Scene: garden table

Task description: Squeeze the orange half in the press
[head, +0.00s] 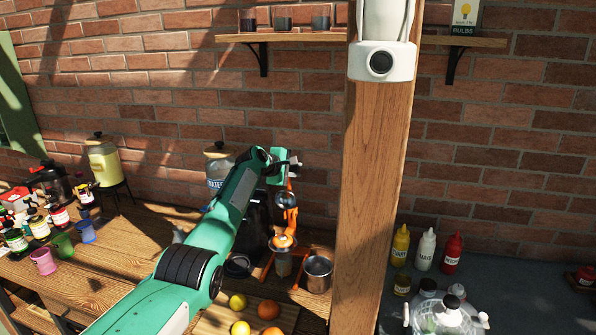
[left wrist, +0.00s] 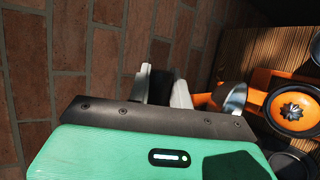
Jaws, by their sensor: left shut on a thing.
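The orange press (head: 290,218) stands on the wooden table left of the post. My left gripper (head: 293,161) is raised at the top of the press. In the left wrist view its fingers (left wrist: 166,92) are shut on a dark bar, seemingly the press handle (left wrist: 161,86). A metal press bell (left wrist: 233,98) shows beside the fingers. A cup (head: 284,264) stands under the bowl. My right gripper is not in view.
A metal pot (head: 318,273) stands right of the press. Oranges (head: 269,309) and lemons (head: 238,302) lie on a board in front. A wooden post (head: 370,200) rises close to the right. Coloured cups (head: 86,231) and bottles stand far left.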

